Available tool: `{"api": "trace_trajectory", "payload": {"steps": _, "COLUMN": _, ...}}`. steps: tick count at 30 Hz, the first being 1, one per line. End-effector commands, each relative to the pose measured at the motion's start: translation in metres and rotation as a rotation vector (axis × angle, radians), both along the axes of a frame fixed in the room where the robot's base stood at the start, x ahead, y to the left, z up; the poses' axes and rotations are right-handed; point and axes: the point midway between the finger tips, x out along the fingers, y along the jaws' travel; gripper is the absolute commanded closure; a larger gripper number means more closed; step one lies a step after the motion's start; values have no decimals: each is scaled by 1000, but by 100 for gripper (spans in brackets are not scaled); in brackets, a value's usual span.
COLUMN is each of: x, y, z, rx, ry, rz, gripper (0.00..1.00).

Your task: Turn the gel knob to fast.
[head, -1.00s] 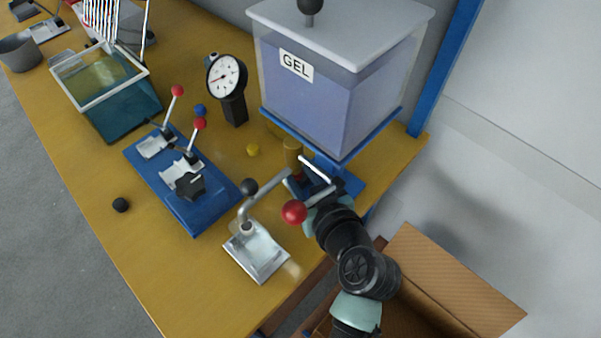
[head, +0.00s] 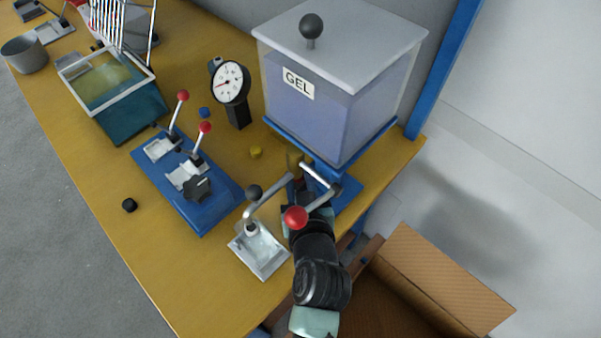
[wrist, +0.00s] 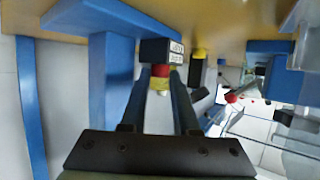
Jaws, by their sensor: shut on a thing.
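The gel tank (head: 345,125), a clear box of violet gel with a grey lid and a "GEL" label, stands on a blue stand at the table's back right. In the wrist view, a small red and yellow knob (wrist: 160,76) sits against a black block (wrist: 160,51) with a white label too small to read. I take this as the gel knob. My gripper (wrist: 161,79) is shut on it, with one finger on each side. In the head view my gripper is by the tank's stand, and its fingertips and the knob are mostly hidden. The knob's setting cannot be read.
A blue fixture (head: 206,213), a dial gauge (head: 231,84) and a teal basin (head: 120,115) are further left. A cardboard box (head: 450,278) is at lower right.

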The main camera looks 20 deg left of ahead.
Motion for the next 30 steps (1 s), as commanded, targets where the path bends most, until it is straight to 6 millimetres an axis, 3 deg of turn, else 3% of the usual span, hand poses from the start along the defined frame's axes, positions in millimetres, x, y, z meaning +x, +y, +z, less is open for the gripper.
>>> {"api": "trace_trajectory", "payload": {"steps": 8, "x": 1, "y": 0, "z": 0, "rx": 2, "ry": -2, "rz": -4, "gripper": 100}}
{"api": "trace_trajectory", "payload": {"steps": 9, "x": 1, "y": 0, "z": 0, "rx": 1, "ry": -3, "rz": -3, "gripper": 65}}
{"api": "trace_trajectory", "payload": {"steps": 11, "x": 1, "y": 0, "z": 0, "rx": 2, "ry": -2, "rz": -2, "gripper": 58}}
{"api": "trace_trajectory", "payload": {"steps": 22, "x": -4, "y": -3, "z": 1, "rx": 1, "ry": -1, "rz": -2, "gripper": 58}}
{"api": "trace_trajectory", "payload": {"steps": 30, "x": -40, "y": -25, "z": 18, "rx": -1, "ry": 0, "rz": -4, "gripper": 58}}
